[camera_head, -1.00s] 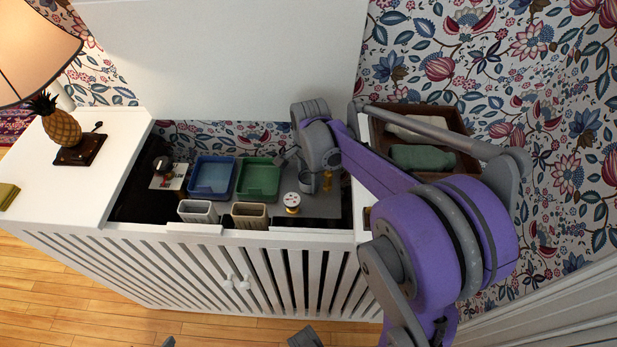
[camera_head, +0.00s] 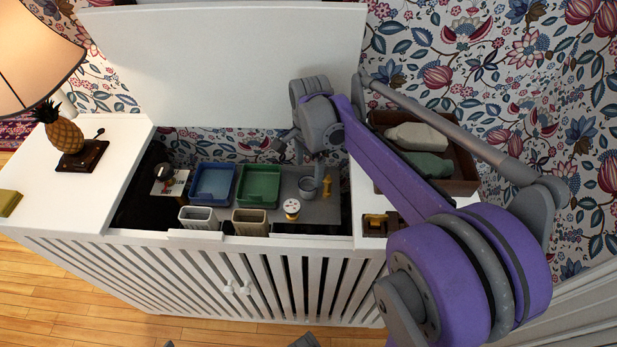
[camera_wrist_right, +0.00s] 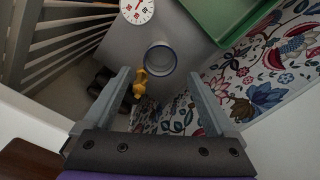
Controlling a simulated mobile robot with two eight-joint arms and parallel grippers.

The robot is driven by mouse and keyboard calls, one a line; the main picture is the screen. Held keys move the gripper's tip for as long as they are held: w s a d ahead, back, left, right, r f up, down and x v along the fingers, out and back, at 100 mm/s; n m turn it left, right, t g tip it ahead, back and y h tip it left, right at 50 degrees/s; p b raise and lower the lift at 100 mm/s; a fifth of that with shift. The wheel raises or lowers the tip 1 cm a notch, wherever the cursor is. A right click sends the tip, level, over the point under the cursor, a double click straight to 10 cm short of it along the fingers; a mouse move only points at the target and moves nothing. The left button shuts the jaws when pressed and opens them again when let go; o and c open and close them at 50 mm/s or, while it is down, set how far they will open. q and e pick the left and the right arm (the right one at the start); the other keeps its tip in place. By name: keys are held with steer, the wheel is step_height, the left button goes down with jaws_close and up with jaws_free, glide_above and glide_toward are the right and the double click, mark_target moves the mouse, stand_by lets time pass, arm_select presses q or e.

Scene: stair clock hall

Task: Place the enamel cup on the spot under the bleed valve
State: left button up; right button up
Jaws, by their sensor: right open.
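The enamel cup (camera_head: 308,187), pale grey with a blue rim, stands upright on the grey panel inside the open cabinet. A small brass fitting (camera_head: 327,187), likely the bleed valve, is just right of it. I cannot tell whether the cup is directly under it. In the right wrist view, the cup (camera_wrist_right: 160,58) shows its open top beside the yellow fitting (camera_wrist_right: 139,84). My right gripper (camera_head: 300,152) is open and empty, above and behind the cup in the head view. In the wrist view, its fingers (camera_wrist_right: 160,75) are spread apart with the cup between and beyond them.
The raised lid (camera_head: 240,65) is behind. A wooden crate (camera_head: 462,186) with bottles sits right.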

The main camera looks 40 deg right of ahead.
steer(key=shift+r, duration=2.2)
